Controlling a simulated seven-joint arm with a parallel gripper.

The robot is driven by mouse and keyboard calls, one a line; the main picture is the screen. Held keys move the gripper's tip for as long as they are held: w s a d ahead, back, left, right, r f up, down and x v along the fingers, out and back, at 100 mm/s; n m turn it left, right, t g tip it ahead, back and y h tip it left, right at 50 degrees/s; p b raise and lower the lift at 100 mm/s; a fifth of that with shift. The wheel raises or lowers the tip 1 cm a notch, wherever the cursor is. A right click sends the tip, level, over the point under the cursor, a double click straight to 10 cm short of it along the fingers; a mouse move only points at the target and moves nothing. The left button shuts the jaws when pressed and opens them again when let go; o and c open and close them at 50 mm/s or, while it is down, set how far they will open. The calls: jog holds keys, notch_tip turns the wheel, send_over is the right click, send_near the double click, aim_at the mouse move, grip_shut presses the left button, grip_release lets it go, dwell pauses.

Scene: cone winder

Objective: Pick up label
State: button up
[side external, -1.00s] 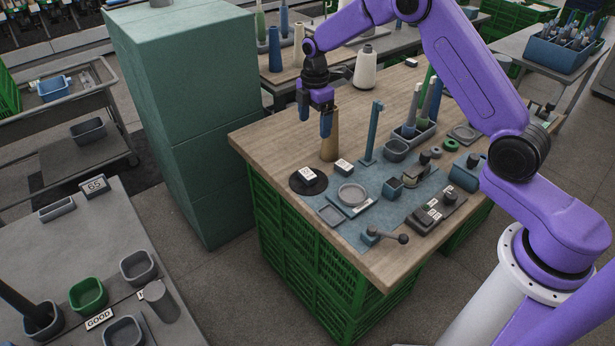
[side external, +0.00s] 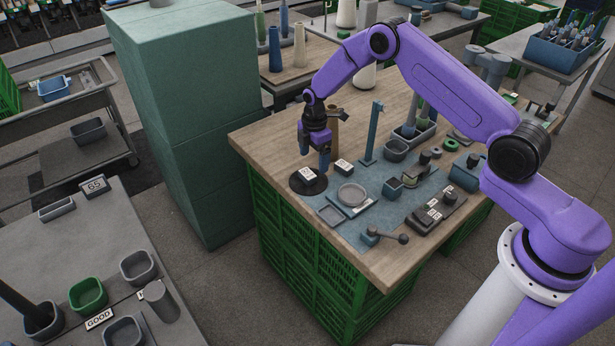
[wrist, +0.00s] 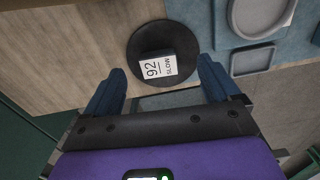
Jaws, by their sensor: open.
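A white label (wrist: 158,67) marked "92" and "SLOW" sits on a small dark block on a round black disc (wrist: 140,42) in the wrist view. In the side view the label (side external: 307,174) is on the disc (side external: 309,187) near the table's left edge. My gripper (side external: 314,162) is above the disc, pointing down, its fingers close to the label. In the wrist view my gripper's (wrist: 160,88) two blue fingers are spread apart, one on each side of the label, with nothing between them that they touch. The exact height above the label cannot be told.
A second labelled block (side external: 343,166) stands just right of the disc. A brown cone (side external: 333,125) stands behind my gripper. A round grey dish (side external: 351,194) and a small tray (side external: 331,215) are to the right and front. A blue post (side external: 372,135) stands farther right.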

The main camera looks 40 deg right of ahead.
aim_at(307, 176)
jog(key=shift+w+a+f, duration=0.1)
jog(key=shift+w+f, duration=0.05)
jog(key=shift+f, duration=1.1)
jog(key=shift+w+a+f, duration=0.1)
jog(key=shift+w+f, duration=0.05)
jog(key=shift+f, duration=1.05)
jog(key=c, duration=1.1)
